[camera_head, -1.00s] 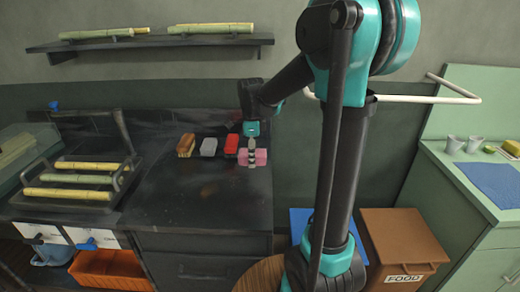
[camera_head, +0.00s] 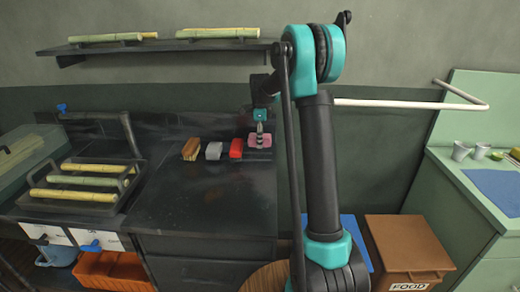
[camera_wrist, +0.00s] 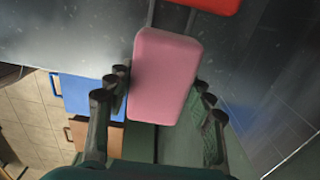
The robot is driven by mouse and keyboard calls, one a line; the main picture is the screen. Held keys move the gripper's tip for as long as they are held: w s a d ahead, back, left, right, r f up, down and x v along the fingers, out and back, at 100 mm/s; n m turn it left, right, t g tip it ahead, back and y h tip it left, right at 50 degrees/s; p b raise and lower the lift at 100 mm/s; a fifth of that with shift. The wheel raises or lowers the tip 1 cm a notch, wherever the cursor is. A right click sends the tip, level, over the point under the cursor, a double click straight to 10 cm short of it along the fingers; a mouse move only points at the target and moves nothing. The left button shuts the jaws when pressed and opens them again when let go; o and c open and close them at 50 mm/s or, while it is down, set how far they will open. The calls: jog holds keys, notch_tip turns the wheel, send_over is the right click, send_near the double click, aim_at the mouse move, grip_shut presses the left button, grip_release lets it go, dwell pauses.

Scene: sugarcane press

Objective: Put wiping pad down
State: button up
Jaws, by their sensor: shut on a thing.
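The wiping pad (camera_wrist: 166,75) is a pink block with rounded edges. In the head view the pink pad (camera_head: 252,141) is at the right end of a row of blocks, at the back right of the dark counter. My gripper (camera_wrist: 160,98) is around its near end in the wrist view, one finger on each side, and shut on it. In the head view my gripper (camera_head: 260,135) points down over the pad. I cannot tell whether the pad touches the counter.
A red block (camera_head: 236,148), a grey block (camera_head: 213,151) and a brown brush-like block (camera_head: 191,149) stand left of the pad. A tray (camera_head: 60,208) of canes is at the left. A shelf (camera_head: 160,47) runs above. The counter's front (camera_head: 205,205) is clear.

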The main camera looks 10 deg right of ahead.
jog(key=shift+w+f, duration=0.15)
jog(key=shift+f, duration=2.4)
jog(key=shift+f, duration=0.6)
jog(key=o, duration=1.2)
notch_tip(320, 180, up, 9)
jog(key=shift+f, duration=0.1)
